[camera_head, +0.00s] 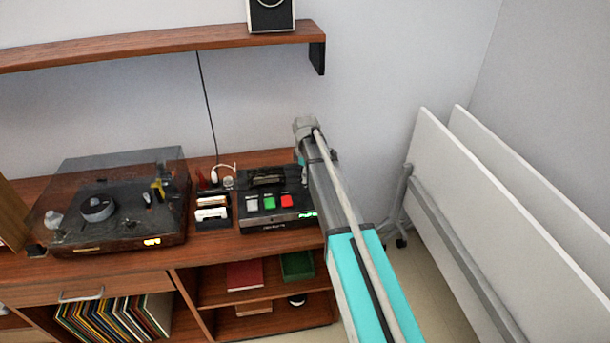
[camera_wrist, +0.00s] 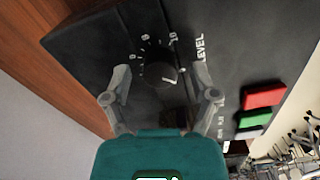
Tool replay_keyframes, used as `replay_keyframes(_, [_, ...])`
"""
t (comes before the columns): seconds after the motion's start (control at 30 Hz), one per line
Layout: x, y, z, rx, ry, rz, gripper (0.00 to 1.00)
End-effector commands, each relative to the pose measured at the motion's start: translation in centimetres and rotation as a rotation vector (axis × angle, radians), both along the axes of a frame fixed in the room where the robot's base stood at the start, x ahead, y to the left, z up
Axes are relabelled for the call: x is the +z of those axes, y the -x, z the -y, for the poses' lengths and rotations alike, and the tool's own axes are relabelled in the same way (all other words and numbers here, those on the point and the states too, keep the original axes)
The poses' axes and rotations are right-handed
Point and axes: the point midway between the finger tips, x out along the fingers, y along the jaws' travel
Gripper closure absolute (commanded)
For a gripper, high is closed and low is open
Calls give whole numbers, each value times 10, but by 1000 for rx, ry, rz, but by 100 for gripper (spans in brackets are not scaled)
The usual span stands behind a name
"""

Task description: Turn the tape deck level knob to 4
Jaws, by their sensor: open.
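The tape deck (camera_head: 253,222) is a black box with white, green and red buttons, on the right end of the wooden cabinet. In the wrist view its level knob (camera_wrist: 156,74) is round and black, ringed by white marks and numbers beside the word LEVEL. A short white pointer line shows on the knob's lower right edge; I cannot read its number. My gripper (camera_wrist: 161,72) is open, its two grey fingertips apart on either side of the knob in the picture. I cannot tell whether they touch it.
A turntable (camera_head: 88,240) with a clear dark lid stands to the left. Between it and the deck is a small holder with cassettes (camera_head: 212,213). A wall shelf (camera_head: 160,42) runs above. White folded panels (camera_head: 480,190) stand at the right.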

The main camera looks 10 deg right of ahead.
Motion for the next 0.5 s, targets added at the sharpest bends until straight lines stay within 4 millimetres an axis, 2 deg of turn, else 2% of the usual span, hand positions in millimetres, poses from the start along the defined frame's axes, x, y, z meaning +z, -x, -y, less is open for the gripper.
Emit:
replay_keyframes(0.1, [0,0,0,0,0,0,26])
replay_keyframes(0.5, [0,0,0,0,0,0,100])
